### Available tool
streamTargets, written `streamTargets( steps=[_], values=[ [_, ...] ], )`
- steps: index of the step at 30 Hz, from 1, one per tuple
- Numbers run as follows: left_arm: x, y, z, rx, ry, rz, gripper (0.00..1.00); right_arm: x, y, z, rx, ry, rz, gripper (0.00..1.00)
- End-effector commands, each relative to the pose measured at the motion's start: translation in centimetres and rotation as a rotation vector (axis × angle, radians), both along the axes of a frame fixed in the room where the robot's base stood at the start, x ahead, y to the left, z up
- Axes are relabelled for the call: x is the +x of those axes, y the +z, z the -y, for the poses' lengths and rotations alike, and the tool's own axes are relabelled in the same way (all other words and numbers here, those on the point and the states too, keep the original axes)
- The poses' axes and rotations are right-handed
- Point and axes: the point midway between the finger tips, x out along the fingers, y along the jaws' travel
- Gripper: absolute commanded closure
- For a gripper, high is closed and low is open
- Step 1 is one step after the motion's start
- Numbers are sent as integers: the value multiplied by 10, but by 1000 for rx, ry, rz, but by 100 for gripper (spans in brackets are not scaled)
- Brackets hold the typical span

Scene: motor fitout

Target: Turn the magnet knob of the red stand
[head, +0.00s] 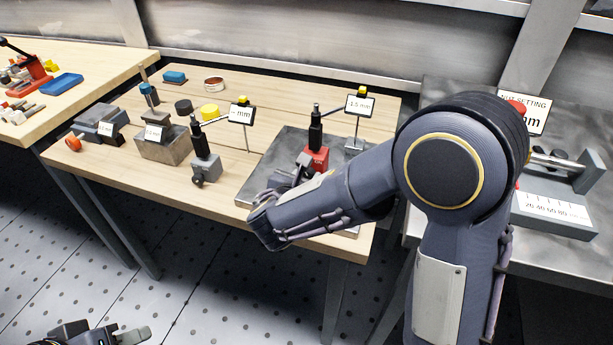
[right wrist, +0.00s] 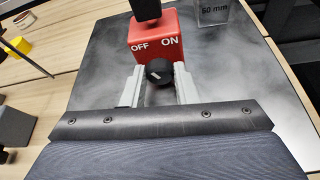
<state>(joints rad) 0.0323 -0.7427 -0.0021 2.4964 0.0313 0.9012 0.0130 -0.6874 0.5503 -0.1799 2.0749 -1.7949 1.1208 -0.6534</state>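The red stand (head: 317,158) has a red magnet base with a black post, on the grey plate of the wooden table. The right wrist view shows the base (right wrist: 152,40) up close, marked OFF and ON, with the black magnet knob (right wrist: 159,72) on its near face. A pale mark on the knob slants. My right gripper (right wrist: 160,84) has a finger on each side of the knob, with no clear gap, and looks shut on it. In the head view my right arm hides the knob. My left gripper (head: 122,335) is cut off at the bottom left, away from the stand.
A grey stand (head: 205,165), a tagged grey block (head: 163,145) and a yellow piece (head: 209,112) are left of the plate (head: 262,175). A label stand (head: 359,105) is behind the red stand. A gauge bench (head: 545,215) is at the right.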

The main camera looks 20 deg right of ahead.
Motion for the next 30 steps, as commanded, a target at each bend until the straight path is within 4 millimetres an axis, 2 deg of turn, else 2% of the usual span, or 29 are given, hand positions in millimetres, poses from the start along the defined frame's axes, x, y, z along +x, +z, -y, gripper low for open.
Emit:
streamTargets(
  steps=[1, 4, 8, 12, 16, 28, 29, 30],
  values=[
    [0, 0, 0, 0, 0, 0, 64, 0, 0, 0, 0, 0, 0, 83],
    [0, 0, 0, 0, 0, 0, 64, 0, 0, 0, 0, 0, 0, 96],
    [0, 7, 0, 0, 0, 0, 64, 0, 2, -1, -22, 1, -16, 96],
    [0, 30, 0, 0, 0, 0, 64, 1, 7, -2, -127, 1, -88, 96],
    [0, 45, 0, 0, 0, 0, 64, 1, 5, -3, -225, 1, -154, 96],
    [0, 47, 0, 0, 0, 0, 64, 1, 0, -3, -275, 1, -186, 96],
    [0, 47, 0, 0, 0, 0, 64, 1, 0, -3, -274, 1, -185, 72],
    [0, 47, 0, 0, 0, 0, 64, 1, 0, -3, -274, 1, -185, 67]
  ],
)
